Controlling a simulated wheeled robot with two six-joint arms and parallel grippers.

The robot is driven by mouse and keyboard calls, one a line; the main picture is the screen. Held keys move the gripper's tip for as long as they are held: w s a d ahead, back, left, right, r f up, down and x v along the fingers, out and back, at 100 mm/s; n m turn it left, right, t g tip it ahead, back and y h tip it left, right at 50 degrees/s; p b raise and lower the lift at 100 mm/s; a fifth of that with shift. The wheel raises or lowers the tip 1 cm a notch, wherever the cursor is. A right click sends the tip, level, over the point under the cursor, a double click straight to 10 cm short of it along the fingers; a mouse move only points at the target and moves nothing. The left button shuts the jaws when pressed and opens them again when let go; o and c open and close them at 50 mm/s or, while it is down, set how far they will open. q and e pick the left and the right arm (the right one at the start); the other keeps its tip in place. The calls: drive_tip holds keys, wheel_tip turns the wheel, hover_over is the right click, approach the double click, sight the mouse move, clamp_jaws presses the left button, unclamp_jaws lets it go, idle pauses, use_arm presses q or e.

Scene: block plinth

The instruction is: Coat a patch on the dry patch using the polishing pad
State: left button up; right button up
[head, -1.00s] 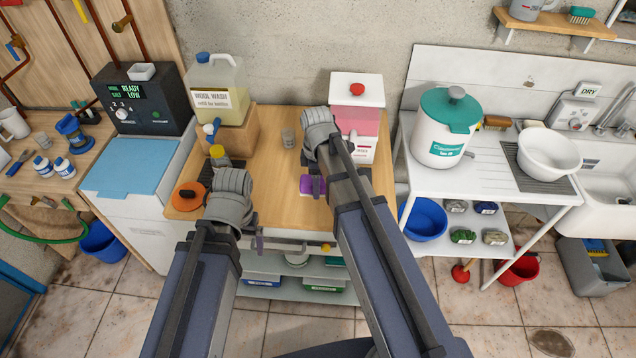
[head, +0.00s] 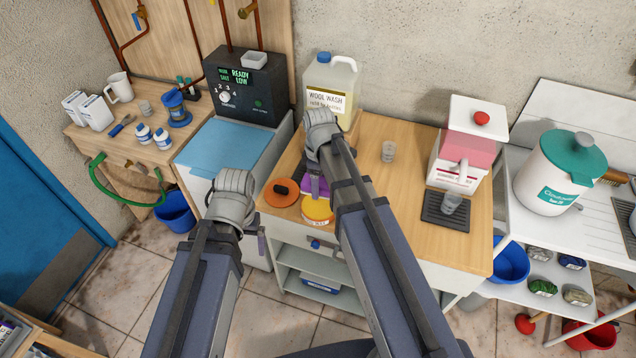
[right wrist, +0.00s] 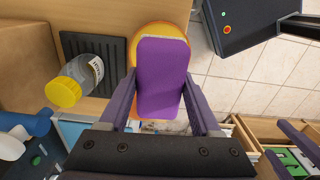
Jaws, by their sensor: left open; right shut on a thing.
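The purple polishing pad (right wrist: 162,75) is held between the fingers of my right gripper (right wrist: 160,90). In the head view the pad (head: 316,186) shows partly behind my right arm. A round yellow tin (head: 317,209) stands at the table's front edge. In the right wrist view the pad covers most of a round orange-yellow thing; I cannot tell whether they touch. An orange disc with a black knob (head: 281,192) lies left of the tin. My left gripper (head: 258,236) is open and empty in front of the table. I cannot pick out a dry patch.
The wool wash jug (head: 329,85) stands at the back. The table's middle right (head: 405,205) is clear.

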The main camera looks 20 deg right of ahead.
sight(319, 205)
drive_tip(key=shift+f+b, duration=3.05)
drive_tip(key=shift+s+f+b, duration=0.1)
drive_tip(key=shift+f+b, duration=0.4)
drive_tip(key=shift+b, duration=0.05)
wheel_tip(319, 205, up, 7)
drive_tip(key=p, duration=0.7)
idle(1.0)
